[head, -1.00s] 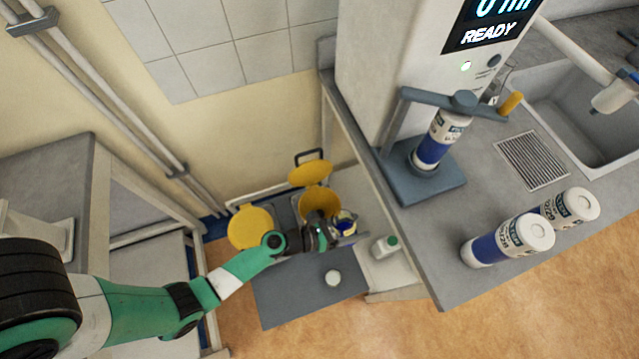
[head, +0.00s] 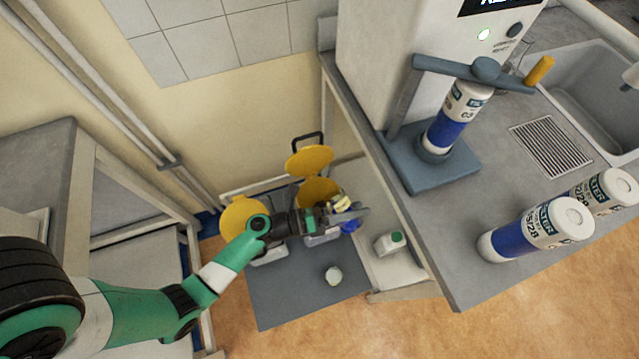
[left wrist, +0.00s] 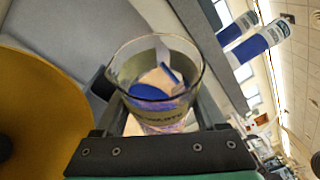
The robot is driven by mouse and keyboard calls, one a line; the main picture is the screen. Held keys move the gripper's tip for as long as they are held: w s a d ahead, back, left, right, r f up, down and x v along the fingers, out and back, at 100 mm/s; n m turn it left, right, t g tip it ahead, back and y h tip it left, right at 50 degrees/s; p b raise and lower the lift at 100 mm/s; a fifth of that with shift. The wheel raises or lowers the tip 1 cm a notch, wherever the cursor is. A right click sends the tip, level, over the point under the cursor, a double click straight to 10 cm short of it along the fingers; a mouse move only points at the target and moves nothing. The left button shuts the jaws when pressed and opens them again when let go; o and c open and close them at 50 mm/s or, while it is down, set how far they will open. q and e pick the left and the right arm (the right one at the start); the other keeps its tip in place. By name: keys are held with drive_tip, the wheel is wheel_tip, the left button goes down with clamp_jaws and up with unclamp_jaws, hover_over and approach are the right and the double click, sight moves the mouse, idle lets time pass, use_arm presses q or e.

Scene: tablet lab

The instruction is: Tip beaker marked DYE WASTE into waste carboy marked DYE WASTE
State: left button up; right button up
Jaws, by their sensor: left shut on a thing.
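My left gripper (head: 338,220) is shut on a glass beaker, which shows large in the left wrist view (left wrist: 152,98). Blue shows inside the beaker, and its label is only partly readable, with "WASTE" seen. In the head view the gripper hides most of the beaker. The gripper is beside the open yellow mouth (head: 317,191) of a waste container, whose yellow lid (head: 309,159) stands raised behind it. A second yellow-topped container (head: 243,220) stands to the left, partly behind my arm. Neither container's marking can be read. My right gripper is out of view.
A white bottle with a green cap (head: 388,244) stands right of the gripper, by the bench. A small white round thing (head: 333,275) lies on the grey mat (head: 290,300).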

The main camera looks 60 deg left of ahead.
sight(340, 201)
use_arm(q)
drive_tip(key=shift+r+n+t, duration=0.3)
drive_tip(key=shift+r+n, duration=0.2)
drive_tip(key=shift+r, duration=0.4)
drive_tip(key=shift+a+r+n+t+b, duration=0.1)
drive_tip(key=shift+r+n+t+b, duration=0.35)
drive_tip(key=shift+n+b, duration=0.4)
drive_tip(key=shift+a+r+n+b, duration=0.3)
drive_tip(key=shift+a+n, duration=0.05)
drive_tip(key=shift+a, duration=0.15)
drive_tip(key=shift+s+a+r+n+t+b, duration=0.1)
drive_tip(key=shift+a+r+n+t+b, duration=0.15)
drive_tip(key=shift+a+n+t+b, duration=0.25)
drive_tip(key=shift+d+r+n, duration=0.2)
drive_tip(key=shift+r+n, duration=0.05)
drive_tip(key=shift+n, duration=0.25)
drive_tip(key=shift+r+n+t+p, duration=0.25)
drive_tip(key=shift+r+n+p, duration=0.1)
drive_tip(key=shift+n, duration=0.15)
drive_tip(key=shift+a+r+n+t+y+p, duration=0.2)
drive_tip(key=shift+r+n+t+y+p, duration=0.15)
drive_tip(key=shift+r+n+p, duration=0.55)
